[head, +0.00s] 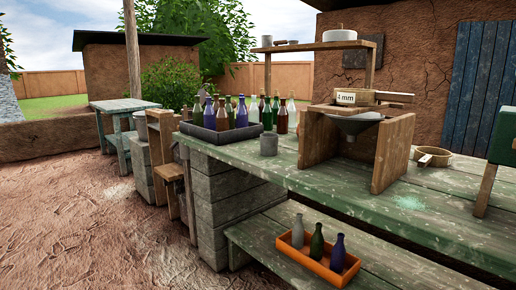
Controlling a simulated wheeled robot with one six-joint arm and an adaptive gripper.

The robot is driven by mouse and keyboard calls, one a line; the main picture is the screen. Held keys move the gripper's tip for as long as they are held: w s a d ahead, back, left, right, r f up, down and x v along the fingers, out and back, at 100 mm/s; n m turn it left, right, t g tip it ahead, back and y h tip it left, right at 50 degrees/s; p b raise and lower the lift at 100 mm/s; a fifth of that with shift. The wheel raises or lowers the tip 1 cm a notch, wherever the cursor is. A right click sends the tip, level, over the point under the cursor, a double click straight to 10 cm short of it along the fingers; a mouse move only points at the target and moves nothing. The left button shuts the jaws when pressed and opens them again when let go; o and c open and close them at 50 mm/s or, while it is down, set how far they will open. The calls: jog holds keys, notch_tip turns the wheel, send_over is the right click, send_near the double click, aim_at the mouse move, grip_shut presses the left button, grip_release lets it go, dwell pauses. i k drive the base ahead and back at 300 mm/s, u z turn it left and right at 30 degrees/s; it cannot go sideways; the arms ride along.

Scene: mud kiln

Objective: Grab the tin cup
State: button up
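My gripper is not in view.
A dark tray (222,140) of bottles stands left of the cup, with several bottles behind. A wooden stand (390,155) with a funnel and a sieve marked "4 mm" (346,98) is to the right. An orange crate (290,258) sits on the lower shelf. Open ground lies left.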

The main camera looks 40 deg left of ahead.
aim_at(269, 141)
jog(key=u, duration=2.95)
jog(key=i, duration=2.95)
jog(key=z, duration=3.1)
